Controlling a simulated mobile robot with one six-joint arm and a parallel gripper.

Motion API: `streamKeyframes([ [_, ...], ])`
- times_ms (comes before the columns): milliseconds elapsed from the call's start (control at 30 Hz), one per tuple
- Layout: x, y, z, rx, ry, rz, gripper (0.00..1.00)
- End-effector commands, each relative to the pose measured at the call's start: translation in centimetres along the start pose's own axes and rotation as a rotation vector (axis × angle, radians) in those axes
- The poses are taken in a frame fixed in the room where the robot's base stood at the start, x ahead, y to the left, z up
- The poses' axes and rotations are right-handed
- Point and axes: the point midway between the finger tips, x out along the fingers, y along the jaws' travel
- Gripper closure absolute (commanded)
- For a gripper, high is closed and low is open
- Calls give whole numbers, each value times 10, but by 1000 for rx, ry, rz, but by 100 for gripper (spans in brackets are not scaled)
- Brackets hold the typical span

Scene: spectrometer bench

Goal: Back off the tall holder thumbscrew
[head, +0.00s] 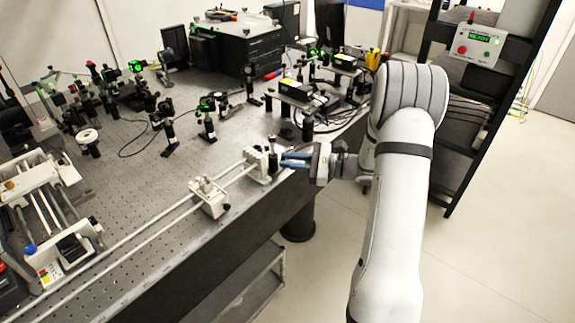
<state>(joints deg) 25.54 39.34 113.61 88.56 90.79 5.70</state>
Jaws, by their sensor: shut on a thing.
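The tall holder (256,162) is a pale block at the far end of a two-rod rail, with a dark upright post (272,146) at its right side. My gripper (283,160) reaches in from the right with blue fingers, level with the holder's right side. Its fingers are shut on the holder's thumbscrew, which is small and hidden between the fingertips. A second, lower pale carriage (208,196) sits nearer on the same rail.
Optical mounts (205,118) and cables crowd the perforated bench behind the rail. A black instrument box (238,45) stands at the back. A pale slide assembly (45,205) fills the left edge.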

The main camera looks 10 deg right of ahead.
Motion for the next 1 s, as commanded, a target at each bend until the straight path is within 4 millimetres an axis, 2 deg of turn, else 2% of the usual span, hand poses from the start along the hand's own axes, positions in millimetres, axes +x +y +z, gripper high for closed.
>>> streamKeyframes([
  [33,-2,4,-7,-28,2,2,100],
  [100,-2,5,-8,-82,2,2,100],
  [1000,-2,8,-13,-928,4,4,100],
])
